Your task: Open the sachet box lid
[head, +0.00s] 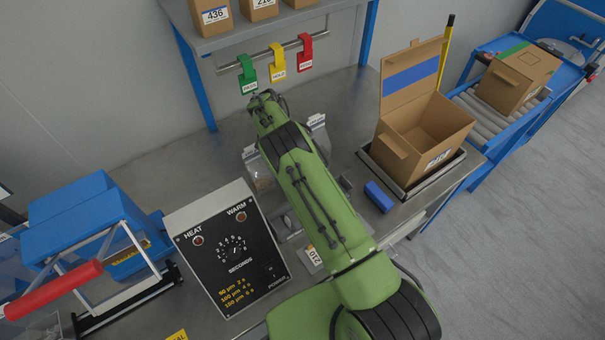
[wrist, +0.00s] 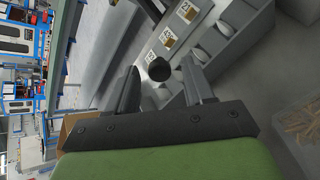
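My gripper (wrist: 161,82) is open in the wrist view, with its two dark fingers spread. A dark round knob (wrist: 159,69) shows between the fingertips; I cannot tell whether they touch it. It lies beside a grey rack (wrist: 228,43) with several number labels and pale items in its slots. The knob may belong to the sachet box lid, but the box itself is not clearly recognisable. In the head view my green arm reaches over the bench and hides the gripper and the knob. A clear bin (head: 258,176) shows partly to the left of the arm.
A black heat-and-timer panel (head: 232,246) and a blue machine with a red handle (head: 55,290) stand at left. An open cardboard box (head: 425,134) stands at right, near the roller conveyor (head: 487,117). Coloured tags hang from a rail (head: 262,57) behind. A clear tub (wrist: 301,122) holds tan pieces.

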